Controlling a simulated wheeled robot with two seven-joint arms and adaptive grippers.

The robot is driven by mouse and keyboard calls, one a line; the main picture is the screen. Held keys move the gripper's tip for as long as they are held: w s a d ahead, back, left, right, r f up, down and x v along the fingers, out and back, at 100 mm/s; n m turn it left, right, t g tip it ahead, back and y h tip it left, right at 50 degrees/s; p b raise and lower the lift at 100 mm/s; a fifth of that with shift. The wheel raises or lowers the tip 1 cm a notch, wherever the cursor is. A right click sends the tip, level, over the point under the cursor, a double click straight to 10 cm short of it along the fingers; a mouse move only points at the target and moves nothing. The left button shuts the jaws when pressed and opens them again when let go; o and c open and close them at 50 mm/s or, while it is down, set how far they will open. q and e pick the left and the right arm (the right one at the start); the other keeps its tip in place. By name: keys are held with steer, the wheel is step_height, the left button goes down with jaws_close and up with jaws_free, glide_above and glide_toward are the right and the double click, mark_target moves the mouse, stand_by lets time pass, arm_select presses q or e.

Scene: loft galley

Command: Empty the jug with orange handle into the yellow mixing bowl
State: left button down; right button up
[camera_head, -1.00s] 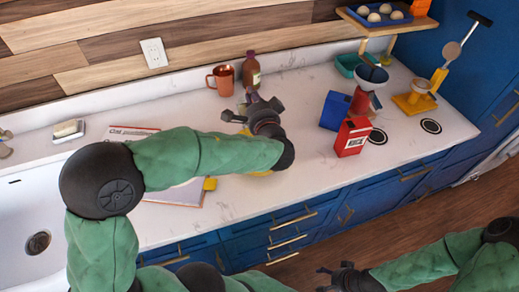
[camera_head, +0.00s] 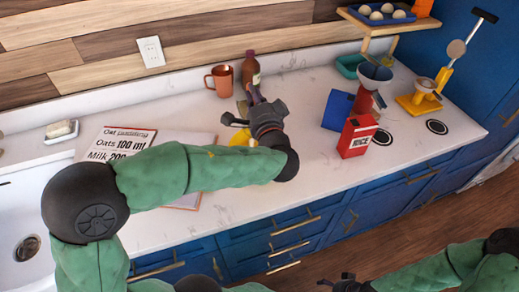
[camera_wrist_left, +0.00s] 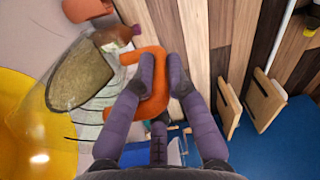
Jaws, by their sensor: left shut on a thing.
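The jug (camera_wrist_left: 82,78) is clear, with an orange handle (camera_wrist_left: 150,95) and a grey-brown filling inside. My left gripper (camera_wrist_left: 160,72) is shut on the handle. In the left wrist view the jug looks tilted, its body reaching left toward the yellow mixing bowl (camera_wrist_left: 28,125). I cannot tell whether anything is pouring. In the head view my left gripper (camera_head: 242,106) is over the counter by the bowl (camera_head: 241,138), which is mostly hidden behind my arm; the jug is hard to make out. My right gripper (camera_head: 343,282) is low at the bottom edge, away from the counter, its jaws unclear.
A copper mug (camera_head: 219,81) and a brown bottle (camera_head: 251,72) stand behind the gripper. A red box (camera_head: 357,136), a blue box (camera_head: 337,110) and a yellow-based scale (camera_head: 418,103) are to the right. A recipe board (camera_head: 120,143) lies left, near the sink (camera_head: 22,215).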

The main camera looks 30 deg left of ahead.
arm_select(q)
steer(key=shift+s+d+r+t+y+b, duration=0.1)
steer(key=shift+s+d+t+y+b, duration=0.5)
steer(key=shift+b, duration=1.75)
steer(key=shift+s+d+r+y+b, duration=0.1)
steer(key=shift+s+d+y+b, duration=0.25)
steer(key=shift+b, duration=1.05)
steer(key=shift+s+d+t+b, duration=0.15)
steer(key=shift+d+t+b, duration=0.05)
steer(key=shift+t+b, duration=0.15)
steer(key=shift+s+d+t+y, duration=0.65)
steer(key=shift+s+d+t, duration=0.2)
steer(key=shift+s+d, duration=0.2)
